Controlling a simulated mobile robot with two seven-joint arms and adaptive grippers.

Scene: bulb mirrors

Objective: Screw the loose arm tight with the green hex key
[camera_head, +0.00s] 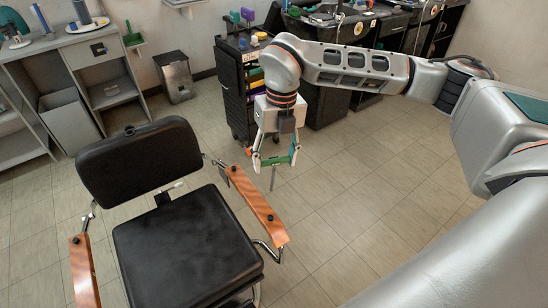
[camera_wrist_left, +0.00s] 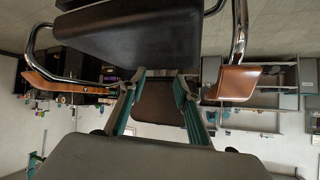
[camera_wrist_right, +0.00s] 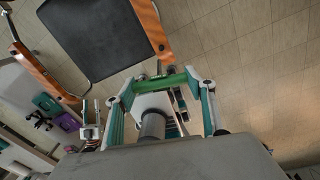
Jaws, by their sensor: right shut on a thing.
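A chair with a black seat (camera_head: 185,245) has an orange-brown wooden arm on each side. The right-hand arm (camera_head: 254,200) and the left-hand arm (camera_head: 82,270) both carry dark screw heads on top; I cannot tell which arm is loose. My right gripper (camera_head: 276,160) is shut on the green hex key (camera_head: 293,153), beyond and above the far end of the right-hand arm, apart from it. The key's grey shaft (camera_head: 273,180) points down. In the right wrist view the green handle (camera_wrist_right: 165,84) spans the fingers.
A dark tool trolley (camera_head: 236,90) stands behind my right gripper. A bin (camera_head: 174,77) and a grey workbench (camera_head: 75,55) are at the back left. Dark cabinets (camera_head: 395,30) line the back right. The tiled floor right of the chair is clear.

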